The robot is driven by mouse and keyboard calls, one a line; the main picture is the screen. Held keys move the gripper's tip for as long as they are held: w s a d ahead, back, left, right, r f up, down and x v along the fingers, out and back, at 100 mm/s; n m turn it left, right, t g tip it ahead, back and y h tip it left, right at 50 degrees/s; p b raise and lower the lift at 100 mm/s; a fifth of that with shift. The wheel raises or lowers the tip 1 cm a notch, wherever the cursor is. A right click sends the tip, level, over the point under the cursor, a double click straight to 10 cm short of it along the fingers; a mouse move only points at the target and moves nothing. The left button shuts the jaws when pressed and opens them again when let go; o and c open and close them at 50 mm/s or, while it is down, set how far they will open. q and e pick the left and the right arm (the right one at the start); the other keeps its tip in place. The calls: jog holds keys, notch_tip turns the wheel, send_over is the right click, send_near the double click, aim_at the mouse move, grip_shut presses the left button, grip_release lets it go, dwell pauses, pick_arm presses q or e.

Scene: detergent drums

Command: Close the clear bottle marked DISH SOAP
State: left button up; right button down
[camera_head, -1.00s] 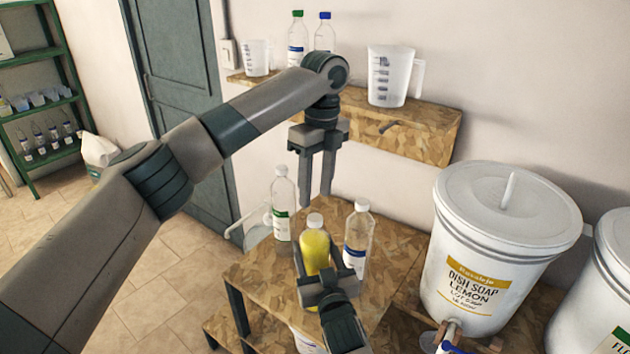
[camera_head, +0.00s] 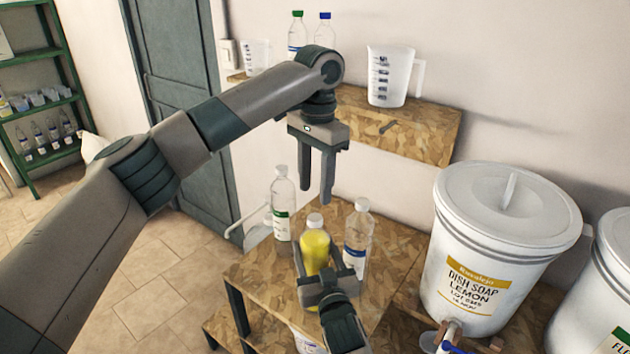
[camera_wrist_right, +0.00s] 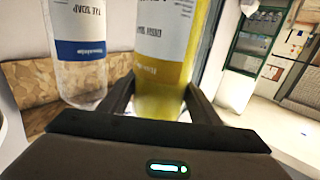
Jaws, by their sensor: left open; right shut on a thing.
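The bottle with yellow liquid (camera_head: 315,250) stands on the wooden stand with a white cap (camera_head: 315,221) on its neck. I cannot tell how tight the cap sits. Its white label shows in the right wrist view (camera_wrist_right: 160,45), but I cannot read the marking surely. My right gripper (camera_head: 330,272) is shut around this bottle's body from the front. My left gripper (camera_head: 316,188) is open and empty, pointing down above the cap, apart from it. A clear bottle with a blue-banded label (camera_head: 357,240) stands just right, and one with a green-banded label (camera_head: 282,210) behind left.
The wooden stand (camera_head: 260,275) has bare room around the bottles. A large white drum (camera_head: 500,250) labelled DISH SOAP LEMON stands at right, with a tap at its foot.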

aim_at(315, 218)
pick_arm(q)
jog(key=n, duration=0.5)
jog(key=shift+r+n, duration=0.25)
jog(key=shift+n, duration=0.15)
jog(key=n, duration=0.5)
jog(key=shift+s+r+n, duration=0.15)
jog(key=shift+n, duration=0.25)
jog(key=shift+f, duration=4)
jog(key=shift+c, duration=0.7)
grip_shut()
